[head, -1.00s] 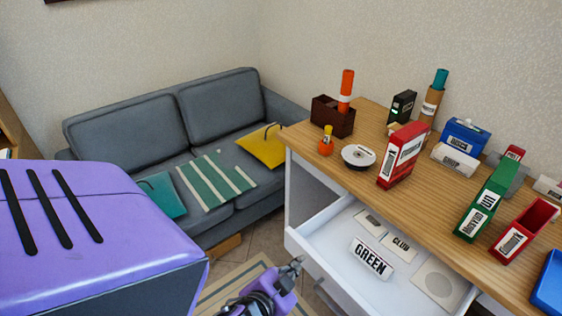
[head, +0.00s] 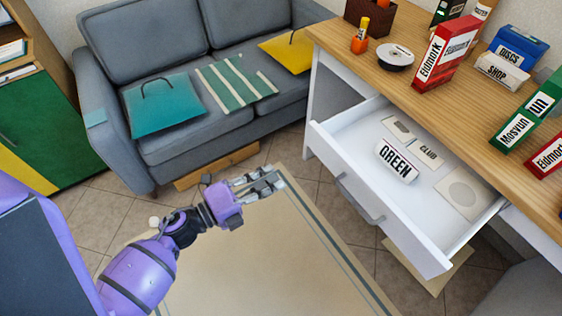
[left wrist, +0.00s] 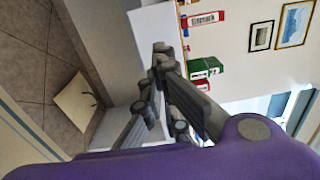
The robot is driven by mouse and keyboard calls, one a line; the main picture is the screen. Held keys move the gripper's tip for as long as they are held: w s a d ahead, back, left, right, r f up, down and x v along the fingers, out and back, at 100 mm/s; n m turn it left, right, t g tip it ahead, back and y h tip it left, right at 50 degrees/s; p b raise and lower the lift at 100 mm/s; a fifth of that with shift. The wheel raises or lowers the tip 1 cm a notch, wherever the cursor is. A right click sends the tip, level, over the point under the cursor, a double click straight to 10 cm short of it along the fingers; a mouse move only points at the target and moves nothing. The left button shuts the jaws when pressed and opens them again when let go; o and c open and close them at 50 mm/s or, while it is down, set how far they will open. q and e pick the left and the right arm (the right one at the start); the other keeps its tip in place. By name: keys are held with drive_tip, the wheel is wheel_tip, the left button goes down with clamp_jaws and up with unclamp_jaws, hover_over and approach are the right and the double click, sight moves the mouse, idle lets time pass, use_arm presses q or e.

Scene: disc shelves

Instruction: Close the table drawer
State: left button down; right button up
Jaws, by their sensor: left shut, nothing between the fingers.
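The white table drawer (head: 352,182) is pulled out from the wooden-topped table (head: 398,62) at the right of the head view. It has a grey handle (head: 360,199) on its front. Inside lie a label block reading GREEN (head: 396,162), a CLUB card (head: 427,151) and a square with a disc shape (head: 463,191). My left gripper (head: 272,181) is shut and empty, to the left of the drawer front and apart from it. In the left wrist view its fingers (left wrist: 160,55) point toward a white surface. My right gripper is out of view.
A grey sofa (head: 220,120) with a teal bag (head: 165,106) stands behind. A beige rug (head: 250,255) covers the floor before the drawer. A green-doored cabinet (head: 38,125) stands at the left. A red box (head: 445,55) and disc (head: 396,57) stand on the tabletop.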

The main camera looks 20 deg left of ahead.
sight(323, 151)
use_arm(q)
drive_tip(key=p+x, duration=0.1)
drive_tip(key=x, duration=1.2)
drive_tip(key=shift+w+d+p, duration=0.1)
drive_tip(key=shift+p, duration=0.2)
drive_tip(key=shift+w+d, duration=0.15)
drive_tip(key=shift+w, duration=0.05)
